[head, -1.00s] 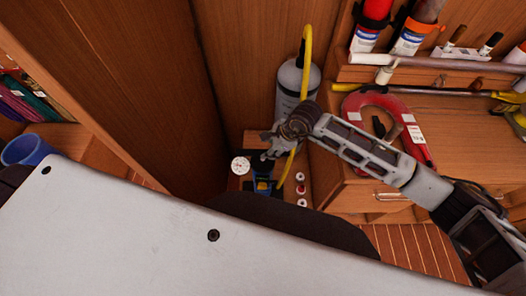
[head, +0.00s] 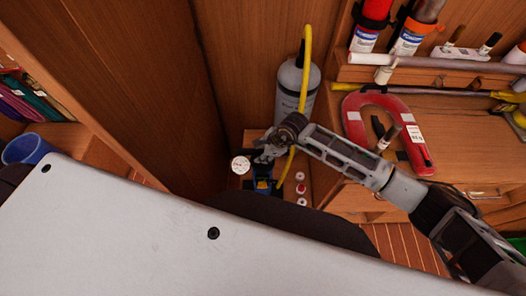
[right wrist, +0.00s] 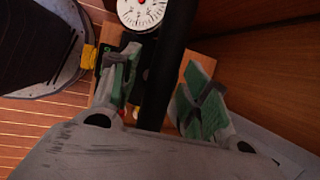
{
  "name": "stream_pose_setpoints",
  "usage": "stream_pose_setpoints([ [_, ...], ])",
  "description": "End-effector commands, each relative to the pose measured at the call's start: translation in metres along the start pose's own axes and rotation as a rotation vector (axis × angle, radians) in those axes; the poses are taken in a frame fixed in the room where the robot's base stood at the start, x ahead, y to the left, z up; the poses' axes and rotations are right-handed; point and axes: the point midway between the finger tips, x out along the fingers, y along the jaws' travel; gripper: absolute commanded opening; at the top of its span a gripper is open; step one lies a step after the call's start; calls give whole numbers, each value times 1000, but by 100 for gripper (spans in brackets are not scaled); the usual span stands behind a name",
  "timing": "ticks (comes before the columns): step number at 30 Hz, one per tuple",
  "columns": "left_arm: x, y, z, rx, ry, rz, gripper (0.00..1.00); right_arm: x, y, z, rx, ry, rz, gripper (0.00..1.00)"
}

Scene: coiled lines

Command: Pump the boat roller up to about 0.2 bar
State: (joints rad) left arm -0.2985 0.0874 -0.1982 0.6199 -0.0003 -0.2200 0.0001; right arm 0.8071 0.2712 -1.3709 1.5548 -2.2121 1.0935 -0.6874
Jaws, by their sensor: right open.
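A white round gauge (head: 240,165) sits beside a small blue device (head: 263,186) on a wooden ledge at the foot of the cabinet. The gauge also shows at the top of the right wrist view (right wrist: 141,13); its reading is too small to tell. A yellow hose (head: 305,80) runs down past a grey cylinder (head: 290,88); I cannot tell whether this is the boat roller. My right gripper (head: 262,154) is just above the device, beside the gauge. In the right wrist view it is open, and a black bar (right wrist: 168,75) passes between its green-padded fingers. My left gripper is out of view.
Small red and white parts (head: 301,188) lie right of the device. A wooden wall (head: 160,90) stands close left. A blue bucket (head: 30,149) is at far left.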

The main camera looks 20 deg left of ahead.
Motion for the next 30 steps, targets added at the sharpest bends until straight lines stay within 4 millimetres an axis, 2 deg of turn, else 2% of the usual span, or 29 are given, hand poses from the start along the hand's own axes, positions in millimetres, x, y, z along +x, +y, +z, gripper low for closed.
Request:
stream_pose_setpoints([
  [2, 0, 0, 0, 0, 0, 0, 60, 0, 0, 0, 0, 0, 0, 39],
  [11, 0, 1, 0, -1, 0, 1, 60, 0, 0, 0, 0, 0, 0, 1],
  [22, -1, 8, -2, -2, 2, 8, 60, -5, -2, 2, -3, 1, -2, 0],
  [26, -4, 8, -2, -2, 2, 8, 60, -16, -5, 6, -5, 2, -4, 0],
  [30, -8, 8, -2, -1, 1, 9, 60, -36, -10, 14, -6, 0, -6, 0],
])
